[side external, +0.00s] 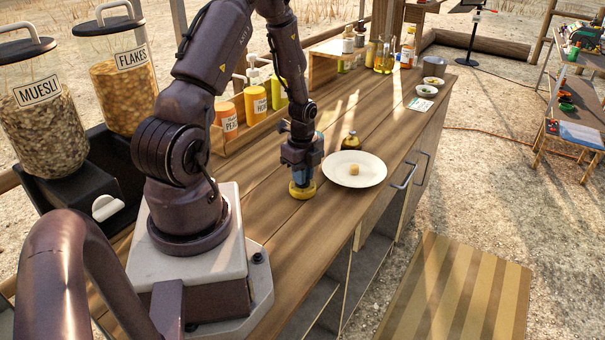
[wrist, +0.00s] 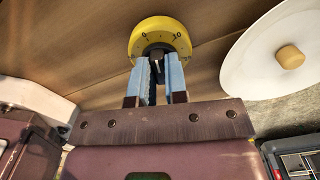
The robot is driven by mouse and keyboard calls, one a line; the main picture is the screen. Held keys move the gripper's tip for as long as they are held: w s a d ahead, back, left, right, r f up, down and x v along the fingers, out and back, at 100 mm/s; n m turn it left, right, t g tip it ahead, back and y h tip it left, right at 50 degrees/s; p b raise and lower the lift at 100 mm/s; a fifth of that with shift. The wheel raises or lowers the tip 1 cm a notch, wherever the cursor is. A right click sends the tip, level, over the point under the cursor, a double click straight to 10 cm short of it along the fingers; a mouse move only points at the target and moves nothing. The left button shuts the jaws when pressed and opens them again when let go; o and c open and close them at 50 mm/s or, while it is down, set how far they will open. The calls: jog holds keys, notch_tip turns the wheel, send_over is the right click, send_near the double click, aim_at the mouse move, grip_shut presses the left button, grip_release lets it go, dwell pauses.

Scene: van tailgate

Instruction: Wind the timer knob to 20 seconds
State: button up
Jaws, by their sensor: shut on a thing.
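The timer is a round yellow disc (side external: 302,190) lying on the wooden counter, just left of the white plate. In the wrist view the yellow timer (wrist: 160,38) shows dark numbers around its face and a dark knob (wrist: 157,52) at its middle. My gripper (side external: 301,178) points down onto the timer from above. In the wrist view the fingers of my gripper (wrist: 158,66) are shut on the dark knob, one on each side. The fingertips hide part of the knob and the near part of the dial, so its exact setting cannot be read.
A white plate (side external: 369,172) with a small tan piece (side external: 354,169) on it lies close to the right of the timer. A wooden rack of bottles (side external: 262,118) stands behind my gripper. The counter's front edge is nearby.

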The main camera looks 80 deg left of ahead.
jog(key=shift+m, duration=0.5)
jog(key=shift+m, duration=1.2)
jog(key=shift+m, duration=2.4)
